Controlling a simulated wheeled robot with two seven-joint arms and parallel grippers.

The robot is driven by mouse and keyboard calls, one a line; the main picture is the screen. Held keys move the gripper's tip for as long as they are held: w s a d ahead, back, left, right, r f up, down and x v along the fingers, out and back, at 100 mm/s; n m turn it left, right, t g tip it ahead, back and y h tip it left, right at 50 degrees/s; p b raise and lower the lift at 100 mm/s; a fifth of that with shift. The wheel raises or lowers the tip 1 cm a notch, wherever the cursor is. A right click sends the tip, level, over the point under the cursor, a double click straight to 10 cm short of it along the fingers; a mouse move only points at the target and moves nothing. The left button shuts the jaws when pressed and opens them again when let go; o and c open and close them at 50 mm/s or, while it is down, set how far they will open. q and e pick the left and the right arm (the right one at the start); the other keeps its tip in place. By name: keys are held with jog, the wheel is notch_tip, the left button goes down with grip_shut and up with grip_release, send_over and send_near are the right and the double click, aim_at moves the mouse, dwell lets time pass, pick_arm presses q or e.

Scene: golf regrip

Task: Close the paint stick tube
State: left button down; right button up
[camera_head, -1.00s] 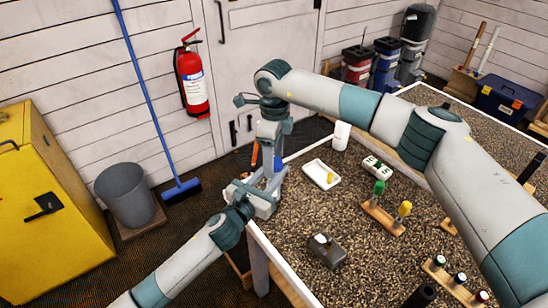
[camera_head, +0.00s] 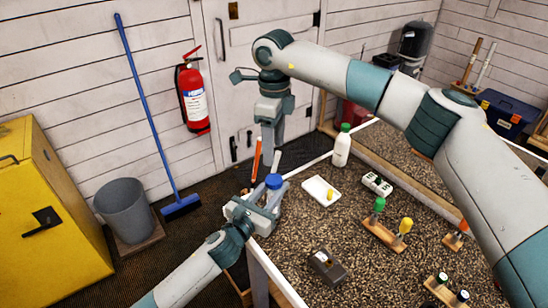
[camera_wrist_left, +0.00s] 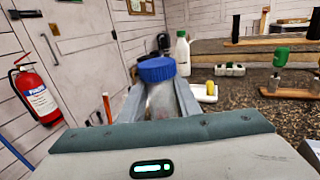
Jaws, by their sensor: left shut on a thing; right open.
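My left gripper (camera_head: 268,197) is shut around a small jar with a blue lid (camera_head: 274,181). In the left wrist view the lid (camera_wrist_left: 157,70) stands above the fingers, which hide much of the pale jar body. My right gripper (camera_head: 269,150) points down, open and empty, just above the lid. A wooden holder (camera_head: 383,232) carries a green-topped stick (camera_head: 378,205) and a yellow-topped stick (camera_head: 404,228). A small yellow piece (camera_head: 330,195) lies on a white tray (camera_head: 318,186). I cannot tell for sure which is the paint stick tube.
A white bottle with green cap (camera_head: 342,147) and a white block (camera_head: 377,184) stand behind the holder. A grey box (camera_head: 326,267) is near the front edge. An orange stick (camera_head: 257,158) stands behind my left gripper. Bare bench top lies between the tray and grey box.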

jog(key=shift+r, duration=0.75)
pick_arm(q)
jog(key=c, duration=1.3)
grip_release()
jog(key=shift+o, duration=0.2)
jog(key=shift+s, duration=0.1)
pick_arm(e)
notch_tip(320, 180, down, 4)
jog(key=b, duration=0.4)
pick_arm(q)
jog(key=v, duration=1.7)
jog(key=shift+a, duration=0.2)
jog(key=shift+s+f, duration=0.1)
jog(key=shift+f, duration=0.05)
pick_arm(e)
jog(key=shift+s+a+f, duration=0.1)
jog(key=shift+f, duration=0.05)
